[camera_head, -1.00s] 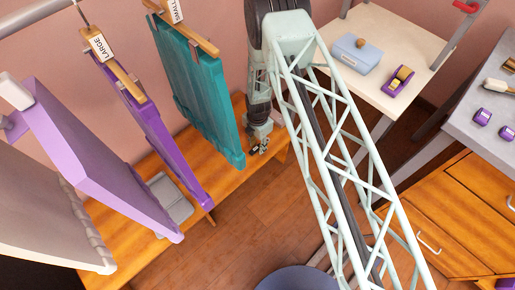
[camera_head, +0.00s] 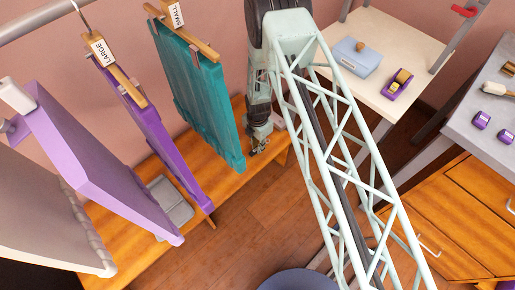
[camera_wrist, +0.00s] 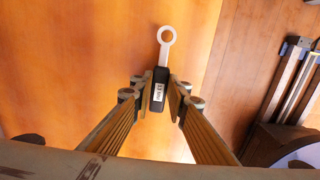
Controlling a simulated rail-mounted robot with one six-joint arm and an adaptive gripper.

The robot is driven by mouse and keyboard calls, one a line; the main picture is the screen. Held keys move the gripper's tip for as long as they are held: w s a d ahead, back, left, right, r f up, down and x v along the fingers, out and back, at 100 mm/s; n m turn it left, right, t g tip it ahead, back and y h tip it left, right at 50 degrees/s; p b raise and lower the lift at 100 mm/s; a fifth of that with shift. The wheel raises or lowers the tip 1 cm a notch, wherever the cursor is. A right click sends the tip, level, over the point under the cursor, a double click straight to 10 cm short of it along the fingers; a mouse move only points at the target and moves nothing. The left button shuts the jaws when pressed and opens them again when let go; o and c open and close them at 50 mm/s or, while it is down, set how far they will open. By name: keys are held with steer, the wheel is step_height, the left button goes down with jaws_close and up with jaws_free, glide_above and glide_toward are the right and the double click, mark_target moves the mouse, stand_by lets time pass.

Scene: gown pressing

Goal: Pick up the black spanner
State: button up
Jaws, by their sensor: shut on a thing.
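The black spanner (camera_wrist: 158,92) shows in the wrist view with a black, labelled handle and a pale ring end pointing away from me. My gripper (camera_wrist: 160,88) is shut on its handle, with one finger on each side. In the head view my gripper (camera_head: 258,148) points down at the right end of the wooden bench (camera_head: 222,186), next to the teal gown. The spanner is too small to make out there. I cannot tell whether it touches the bench top.
A teal gown (camera_head: 198,95), a purple gown (camera_head: 150,130) and paler garments hang from a rail, left of my arm. A grey folded item (camera_head: 172,203) lies on the bench. A cream table (camera_head: 390,50) holds a blue box (camera_head: 357,57) and a purple tape dispenser (camera_head: 398,84).

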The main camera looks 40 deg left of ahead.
steer(key=shift+r, duration=0.6)
steer(key=s+d+r+p, duration=0.2)
steer(key=s+d+p, duration=0.1)
steer(key=s+d, duration=0.7)
steer(key=shift+s+d, duration=0.25)
steer(key=shift+d, duration=0.8)
steer(key=shift+r, duration=0.1)
steer(key=shift+w, duration=0.1)
